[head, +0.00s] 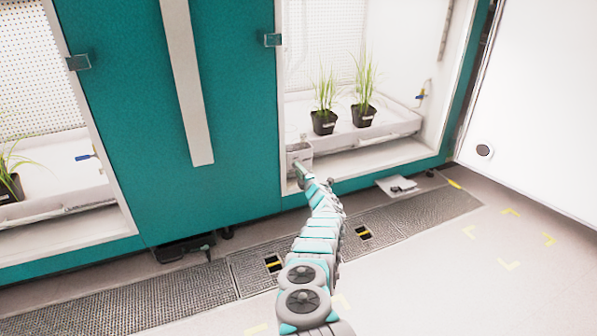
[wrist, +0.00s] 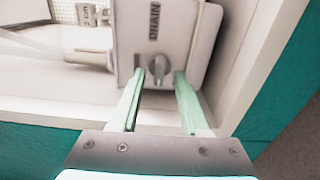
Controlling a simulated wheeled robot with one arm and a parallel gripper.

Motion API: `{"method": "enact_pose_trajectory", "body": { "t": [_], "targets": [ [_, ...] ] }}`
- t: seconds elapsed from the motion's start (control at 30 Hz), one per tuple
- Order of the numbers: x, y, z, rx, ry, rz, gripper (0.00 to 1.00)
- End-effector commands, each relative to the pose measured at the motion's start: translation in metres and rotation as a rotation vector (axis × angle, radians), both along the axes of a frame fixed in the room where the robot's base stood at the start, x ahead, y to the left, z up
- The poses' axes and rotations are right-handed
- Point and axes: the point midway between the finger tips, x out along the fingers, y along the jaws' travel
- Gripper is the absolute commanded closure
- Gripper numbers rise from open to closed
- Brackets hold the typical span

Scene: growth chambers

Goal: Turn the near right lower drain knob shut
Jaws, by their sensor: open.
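The drain knob (wrist: 158,70) is a small grey knob on a pale box (wrist: 182,30) marked DRAIN in the wrist view. My gripper (wrist: 159,75) is open, with one green finger on each side of the knob. The left fingertip is close beside the knob, and the right one stands a little farther off. I cannot tell whether either finger touches it. In the head view my gripper (head: 300,170) reaches the pale drain box (head: 299,154) at the lower left corner of the right chamber opening. The knob itself is too small to make out there.
Two potted grass plants (head: 323,120) stand on the white tray (head: 345,141) inside the right chamber. The open white door (head: 540,110) is at the right. A pale pipe (wrist: 85,57) enters the drain box from the left. Floor grating (head: 400,222) runs below the chambers.

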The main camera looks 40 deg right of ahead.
Motion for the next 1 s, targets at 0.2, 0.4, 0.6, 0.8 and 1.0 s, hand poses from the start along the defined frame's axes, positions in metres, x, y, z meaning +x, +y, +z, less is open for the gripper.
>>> {"method": "enact_pose_trajectory", "body": {
  "t": [0.2, 0.4, 0.6, 0.8, 1.0],
  "targets": [
    [-0.011, 0.003, 0.002, 0.000, 0.003, 0.000, 0.54],
    [-0.032, 0.008, 0.002, 0.001, 0.001, -0.003, 0.54],
    [-0.054, 0.014, 0.001, 0.001, 0.002, -0.002, 0.54],
    [-0.069, 0.018, 0.001, 0.001, -0.001, 0.001, 0.54],
    [-0.074, 0.019, 0.000, 0.001, -0.001, 0.000, 0.54]
  ]
}}
